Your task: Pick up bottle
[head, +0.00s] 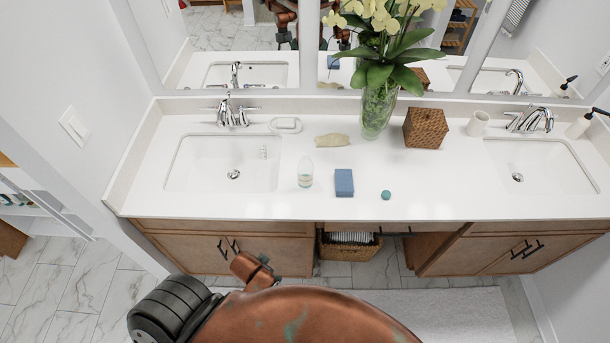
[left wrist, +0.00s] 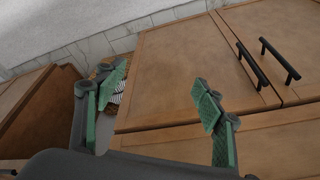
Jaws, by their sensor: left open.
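A small clear bottle (head: 305,173) stands upright on the white counter (head: 285,208), just right of the left sink and near the front edge. My left gripper (left wrist: 160,95) is open and empty in the left wrist view, its green finger pads spread apart. It faces the wooden cabinet front (left wrist: 180,60) below the counter, and the bottle is not in that view. In the head view my copper arm crosses the bottom, below the counter edge; the left fingers cannot be made out there. My right gripper is in neither view.
Right of the bottle are a blue box (head: 344,183) and a small teal ball (head: 386,195). Behind are a yellowish bar (head: 332,140), a glass flower vase (head: 378,112) and a woven box (head: 425,128). Black handles (left wrist: 279,60) stick out from the cabinet doors.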

